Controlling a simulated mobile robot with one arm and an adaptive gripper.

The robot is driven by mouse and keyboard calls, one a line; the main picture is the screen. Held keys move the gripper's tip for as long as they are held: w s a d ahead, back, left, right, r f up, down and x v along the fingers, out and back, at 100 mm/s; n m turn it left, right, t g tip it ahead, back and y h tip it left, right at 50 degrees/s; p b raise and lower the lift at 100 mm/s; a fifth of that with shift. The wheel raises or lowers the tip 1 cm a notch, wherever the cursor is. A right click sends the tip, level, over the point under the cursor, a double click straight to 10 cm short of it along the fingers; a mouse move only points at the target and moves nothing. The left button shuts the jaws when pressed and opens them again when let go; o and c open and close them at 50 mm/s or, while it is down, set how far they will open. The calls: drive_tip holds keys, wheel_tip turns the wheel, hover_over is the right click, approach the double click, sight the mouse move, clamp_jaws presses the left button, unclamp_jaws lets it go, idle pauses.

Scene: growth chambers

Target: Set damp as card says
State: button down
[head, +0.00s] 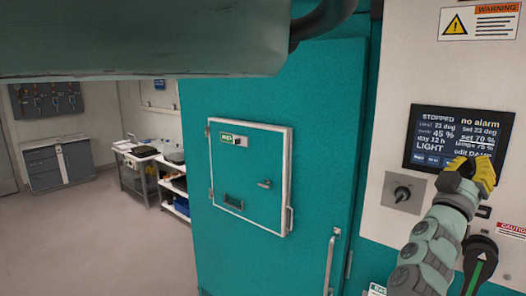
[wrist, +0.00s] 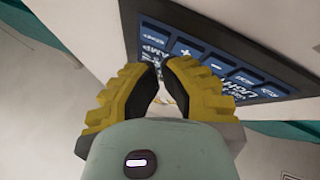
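The control panel screen (head: 455,138) is lit on the pale cabinet at the right. It reads STOPPED, no alarm, 45 % with set 70 %, LIGHT, and a line that seems to say edit DAMP. A row of blue buttons runs along its lower edge, partly hidden by my gripper. My gripper (head: 474,172) is at the screen's lower right, its yellow fingertips brought together, nothing held. In the wrist view my gripper (wrist: 158,68) points at the blue buttons (wrist: 215,65), one with a plus sign. I cannot tell whether it touches. No readable card shows.
A small green-and-white label (head: 233,139) is on the teal chamber's shut hatch (head: 250,175); its text is too small to read. A bench (head: 135,160) stands at the back left.

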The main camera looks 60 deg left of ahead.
drive_tip(key=shift+w, duration=0.25)
idle(0.5)
drive_tip(key=shift+s+d, duration=0.1)
drive_tip(key=shift+s, duration=0.65)
drive_tip(key=shift+s, duration=0.1)
drive_tip(key=s, duration=0.2)
drive_tip(key=s+d+p, duration=0.1)
drive_tip(key=s, duration=0.1)
drive_tip(key=shift+s+d, duration=0.15)
drive_tip(key=shift+s, duration=0.15)
drive_tip(key=shift+d, duration=0.1)
